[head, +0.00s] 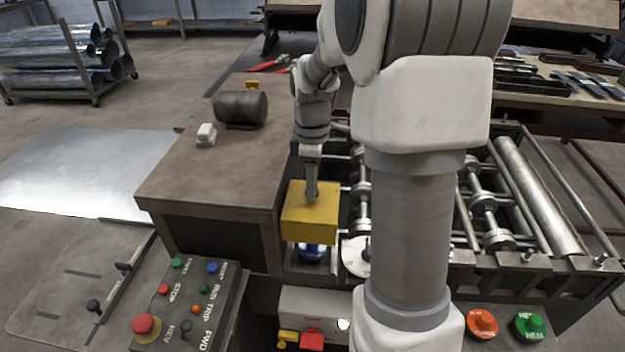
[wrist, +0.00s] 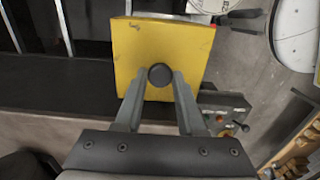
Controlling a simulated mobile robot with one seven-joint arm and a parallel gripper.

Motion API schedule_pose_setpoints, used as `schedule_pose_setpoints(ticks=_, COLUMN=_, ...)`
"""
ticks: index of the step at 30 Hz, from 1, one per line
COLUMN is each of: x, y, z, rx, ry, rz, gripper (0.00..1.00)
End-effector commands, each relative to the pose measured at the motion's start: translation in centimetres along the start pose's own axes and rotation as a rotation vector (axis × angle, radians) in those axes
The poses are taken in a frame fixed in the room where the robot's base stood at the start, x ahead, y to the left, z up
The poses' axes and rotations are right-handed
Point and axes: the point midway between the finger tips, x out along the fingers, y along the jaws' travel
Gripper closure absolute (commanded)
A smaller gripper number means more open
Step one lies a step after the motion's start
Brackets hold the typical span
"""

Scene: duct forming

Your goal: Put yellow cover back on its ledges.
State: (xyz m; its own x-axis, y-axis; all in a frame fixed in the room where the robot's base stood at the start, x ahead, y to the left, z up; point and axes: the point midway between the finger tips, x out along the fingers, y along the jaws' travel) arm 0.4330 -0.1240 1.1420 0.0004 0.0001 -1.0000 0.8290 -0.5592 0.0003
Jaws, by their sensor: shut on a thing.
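The yellow cover (head: 309,222) is a box-shaped piece at the near left end of the roller machine, beside the brown bench. In the head view it sits above a blue part (head: 312,252) that shows under its near edge. My gripper (head: 312,196) comes down on its top from above. In the wrist view the cover (wrist: 160,45) fills the upper middle, and my gripper (wrist: 160,78) is shut on a dark round knob (wrist: 160,75) on it. The ledges are hidden, and I cannot tell whether the cover touches them.
The brown bench (head: 190,165) stands left, with a dark cylinder (head: 240,106) and a small white object (head: 206,134) on it. The machine's rollers (head: 485,205) lie right. A control panel (head: 190,300) with buttons is at the near left. A pale disc (head: 355,256) stands just right of the cover.

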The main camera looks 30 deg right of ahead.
Motion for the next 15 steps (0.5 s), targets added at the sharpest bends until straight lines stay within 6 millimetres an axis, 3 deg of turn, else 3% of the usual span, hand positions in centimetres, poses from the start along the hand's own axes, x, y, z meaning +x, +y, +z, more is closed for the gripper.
schedule_pose_setpoints(ticks=15, x=5.1, y=0.0, z=0.0, rx=0.001, ry=0.000, rz=0.000, gripper=1.00)
